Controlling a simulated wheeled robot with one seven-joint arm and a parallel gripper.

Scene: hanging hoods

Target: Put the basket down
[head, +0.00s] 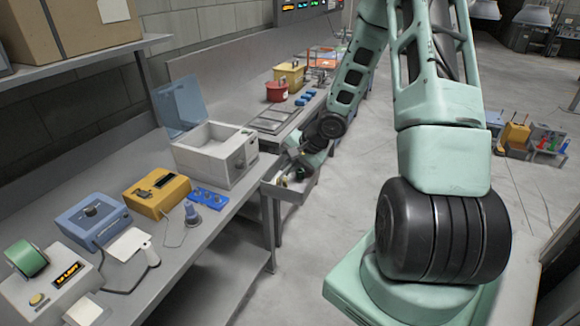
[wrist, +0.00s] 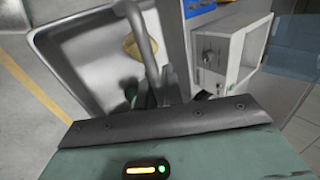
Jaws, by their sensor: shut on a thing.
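The basket (head: 287,194) is a grey open tray with a handle, seen in the head view at the bench's front edge, beside the white box. It also shows in the wrist view (wrist: 62,62), with a yellow item (wrist: 131,46) and a dark green item inside. My gripper (head: 303,160) is above the basket and shut on its handle (wrist: 139,35). Floor shows beside the basket in the wrist view. I cannot tell whether its underside touches the bench. The fingertips are mostly hidden.
The floor (head: 345,190) right of the bench is clear. Coloured items (head: 540,142) stand farther right.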

